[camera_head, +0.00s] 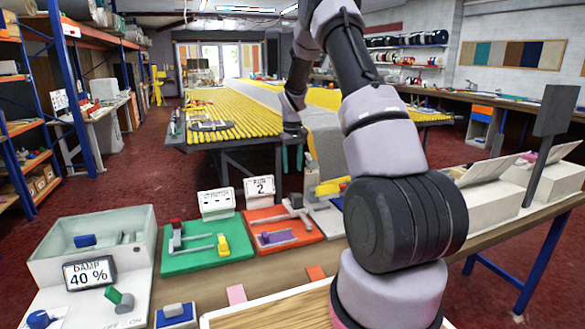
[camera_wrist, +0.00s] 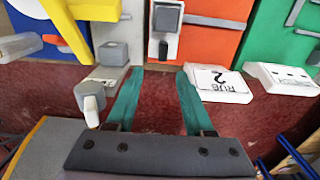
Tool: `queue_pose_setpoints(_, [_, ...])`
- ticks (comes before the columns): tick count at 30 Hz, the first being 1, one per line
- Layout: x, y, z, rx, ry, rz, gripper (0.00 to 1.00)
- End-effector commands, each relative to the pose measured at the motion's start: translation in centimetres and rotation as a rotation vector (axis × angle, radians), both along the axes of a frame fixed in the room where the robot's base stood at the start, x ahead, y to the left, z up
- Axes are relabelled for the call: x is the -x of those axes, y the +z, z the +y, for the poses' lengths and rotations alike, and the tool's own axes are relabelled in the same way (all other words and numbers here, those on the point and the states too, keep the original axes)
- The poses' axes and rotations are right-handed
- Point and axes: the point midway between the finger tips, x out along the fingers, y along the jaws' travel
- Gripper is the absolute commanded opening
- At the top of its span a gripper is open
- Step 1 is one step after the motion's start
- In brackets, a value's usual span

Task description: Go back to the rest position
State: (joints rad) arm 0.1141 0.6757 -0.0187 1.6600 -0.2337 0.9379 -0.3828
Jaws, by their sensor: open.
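My gripper (camera_head: 292,160) hangs beyond the far edge of the front bench in the head view, with its two teal fingers pointing down. In the wrist view, my gripper (camera_wrist: 159,73) shows both fingers spread apart with nothing between them. Red floor shows behind the fingers. The fingertips appear near the bench edge, by a grey plate (camera_wrist: 112,75) and the orange board (camera_wrist: 205,45). My arm rises from the lower right of the head view, goes up past the top edge and comes down again to the gripper.
A long yellow-slatted table (camera_head: 225,115) stands behind. Red floor at left is clear.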

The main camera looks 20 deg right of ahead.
Motion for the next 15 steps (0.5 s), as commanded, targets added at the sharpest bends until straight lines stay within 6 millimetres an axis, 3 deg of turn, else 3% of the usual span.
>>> queue_pose_setpoints(8, [0.1, 0.5, 0.1, -0.001, -0.003, -0.006, 0.53])
queue_pose_setpoints(11, [0.7, 2.7, 0.6, -0.004, -0.016, -0.030, 0.53])
queue_pose_setpoints(15, [3.0, 8.8, 2.0, -0.020, -0.056, -0.097, 0.53])
